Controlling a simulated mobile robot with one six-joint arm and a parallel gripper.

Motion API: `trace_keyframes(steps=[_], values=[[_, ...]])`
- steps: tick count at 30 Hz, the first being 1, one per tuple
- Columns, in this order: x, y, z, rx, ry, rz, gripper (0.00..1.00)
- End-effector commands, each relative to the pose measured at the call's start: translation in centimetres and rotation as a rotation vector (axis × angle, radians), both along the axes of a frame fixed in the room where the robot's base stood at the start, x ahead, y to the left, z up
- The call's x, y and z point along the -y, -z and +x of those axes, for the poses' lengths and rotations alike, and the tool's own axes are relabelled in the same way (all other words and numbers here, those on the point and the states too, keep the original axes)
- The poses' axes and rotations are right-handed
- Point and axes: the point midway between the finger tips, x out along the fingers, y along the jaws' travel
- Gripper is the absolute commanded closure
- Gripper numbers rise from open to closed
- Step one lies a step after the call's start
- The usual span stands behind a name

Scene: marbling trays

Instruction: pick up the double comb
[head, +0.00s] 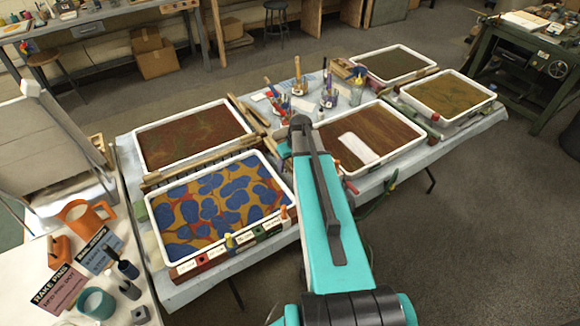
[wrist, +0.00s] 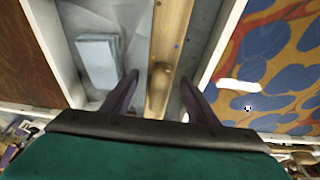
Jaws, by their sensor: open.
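A wooden bar (wrist: 172,40) with a rounded knob runs up the middle of the wrist view, between my two fingers. It may be the double comb, but its teeth do not show. My gripper (wrist: 158,90) is open, with dark fingers either side of the bar and apart from it. In the head view my own arm hides the gripper and what lies under it. Another long wooden piece (head: 205,160) with a toothed-looking edge lies between the two left trays in the head view.
A blue-and-orange tray (head: 176,263) stands front left, and it is at the right in the wrist view (wrist: 222,42). Brown trays stand behind it (head: 140,150) and right of my arm (head: 415,145). Jars with brushes (head: 329,98) stand behind. A pale blue block (wrist: 98,60) lies beside the bar.

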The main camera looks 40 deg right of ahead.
Motion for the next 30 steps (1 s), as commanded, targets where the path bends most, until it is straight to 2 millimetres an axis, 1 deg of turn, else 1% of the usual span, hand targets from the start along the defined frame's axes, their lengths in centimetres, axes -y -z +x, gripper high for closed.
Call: trace_keyframes(steps=[10, 11, 12, 17, 18, 30], values=[[0.01, -0.03, -0.02, 0.000, 0.000, 0.000, 0.47], [0.01, -0.03, -0.02, 0.000, 0.000, 0.000, 0.50], [0.01, -0.03, -0.02, 0.000, 0.000, 0.000, 0.57], [0.01, -0.03, -0.02, 0.000, 0.000, 0.000, 0.84], [0.01, -0.03, -0.02, 0.000, 0.000, 0.000, 0.87], [0.14, -0.26, -0.05, 0.000, 0.001, 0.000, 0.87]])
